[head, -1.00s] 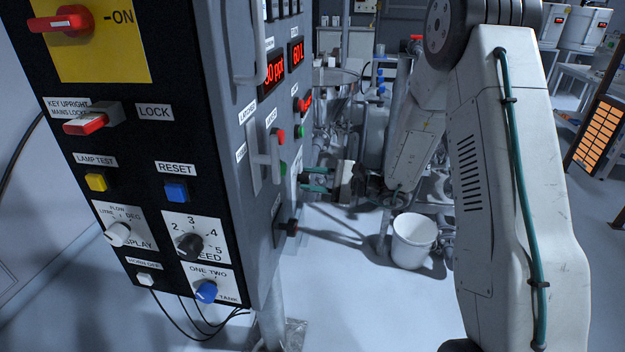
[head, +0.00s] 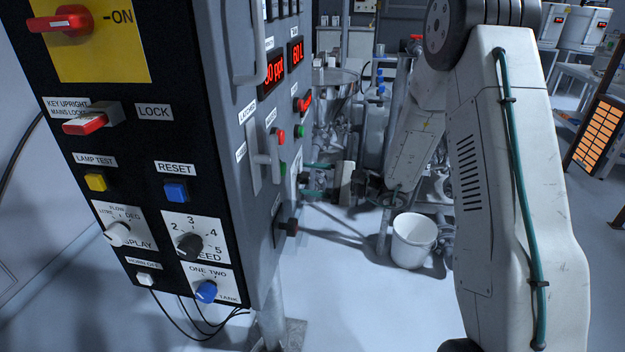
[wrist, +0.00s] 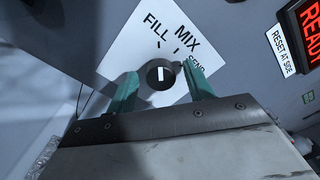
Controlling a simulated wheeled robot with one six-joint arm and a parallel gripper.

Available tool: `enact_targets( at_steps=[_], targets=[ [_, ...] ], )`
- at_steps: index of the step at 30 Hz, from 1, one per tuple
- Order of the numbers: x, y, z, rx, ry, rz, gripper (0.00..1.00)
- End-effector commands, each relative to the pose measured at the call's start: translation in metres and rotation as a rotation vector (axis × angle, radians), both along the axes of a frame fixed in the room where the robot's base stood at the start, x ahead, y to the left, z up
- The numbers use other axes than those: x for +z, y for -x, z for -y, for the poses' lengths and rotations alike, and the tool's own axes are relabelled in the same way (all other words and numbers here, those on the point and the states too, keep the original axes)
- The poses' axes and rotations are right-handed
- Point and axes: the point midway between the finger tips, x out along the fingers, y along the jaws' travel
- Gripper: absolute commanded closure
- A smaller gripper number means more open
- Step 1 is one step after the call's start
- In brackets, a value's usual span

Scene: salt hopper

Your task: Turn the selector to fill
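The selector (wrist: 158,75) is a round black knob with a white pointer line, on a white plate (wrist: 125,52) marked FILL, MIX and SEND. The pointer stands upright in the wrist view, toward the FILL and MIX marks; I cannot tell exactly which one it meets. My gripper (wrist: 160,78) has its two green fingers on either side of the knob, with a visible gap at each side. It is open. In the head view my gripper (head: 318,179) is at the far part of the cabinet's grey side, where the selector cannot be made out.
A red READY display (wrist: 308,25) is right of the selector. A white bucket (head: 412,240) stands on the floor.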

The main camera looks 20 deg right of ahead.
Motion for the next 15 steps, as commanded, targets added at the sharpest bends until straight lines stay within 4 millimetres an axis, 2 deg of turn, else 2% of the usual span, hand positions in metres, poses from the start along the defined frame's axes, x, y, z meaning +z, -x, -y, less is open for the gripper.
enact_targets(
  at_steps=[9,15],
  targets=[
    [0.000,0.001,0.002,-0.001,-0.001,0.000,0.47],
    [0.000,0.014,0.025,-0.004,-0.001,-0.001,0.47]
  ],
)
